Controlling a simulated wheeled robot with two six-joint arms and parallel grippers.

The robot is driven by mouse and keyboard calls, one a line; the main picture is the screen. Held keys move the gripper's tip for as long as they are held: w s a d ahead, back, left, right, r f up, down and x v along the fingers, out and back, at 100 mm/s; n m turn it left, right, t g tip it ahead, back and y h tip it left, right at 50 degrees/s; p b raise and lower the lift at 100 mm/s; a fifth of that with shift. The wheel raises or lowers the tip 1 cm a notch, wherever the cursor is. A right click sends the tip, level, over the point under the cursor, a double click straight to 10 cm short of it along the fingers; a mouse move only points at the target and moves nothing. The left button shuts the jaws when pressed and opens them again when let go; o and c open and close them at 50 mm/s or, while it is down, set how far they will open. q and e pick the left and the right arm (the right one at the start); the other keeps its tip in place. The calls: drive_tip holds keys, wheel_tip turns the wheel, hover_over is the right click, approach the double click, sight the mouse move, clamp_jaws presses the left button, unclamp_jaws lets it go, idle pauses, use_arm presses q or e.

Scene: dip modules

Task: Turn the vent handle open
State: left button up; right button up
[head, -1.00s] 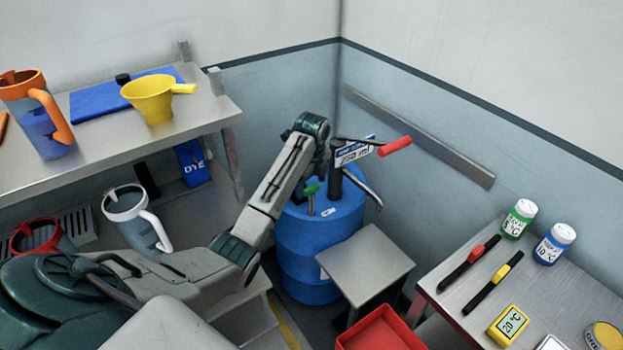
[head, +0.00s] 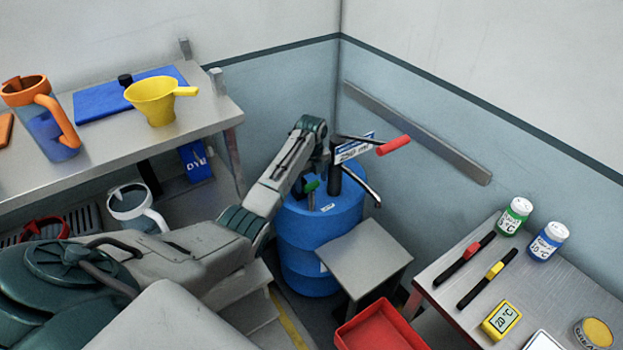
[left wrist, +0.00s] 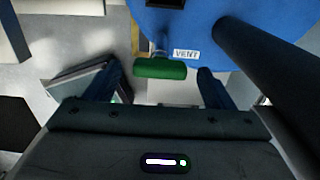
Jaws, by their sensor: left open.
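The green vent handle (left wrist: 160,68) is a short bar on the blue drum (head: 322,240), beside a white "VENT" label (left wrist: 186,54). In the left wrist view it lies crosswise, between and just ahead of my two fingertips. My left gripper (left wrist: 158,84) is open, with a finger on each side of the handle and a gap to both. In the head view the handle (head: 312,185) shows small and partly covered by my left wrist over the drum top. My right gripper is not in view.
A dark pump post (left wrist: 265,60) rises close to the right of my left gripper. Its red-gripped lever (head: 394,145) reaches right above the drum. A grey stool (head: 365,254) and a red tray (head: 378,330) stand in front; a bench (head: 215,100) is at left.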

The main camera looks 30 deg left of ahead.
use_arm(q)
drive_tip(key=shift+f, duration=0.4)
drive_tip(key=c, duration=1)
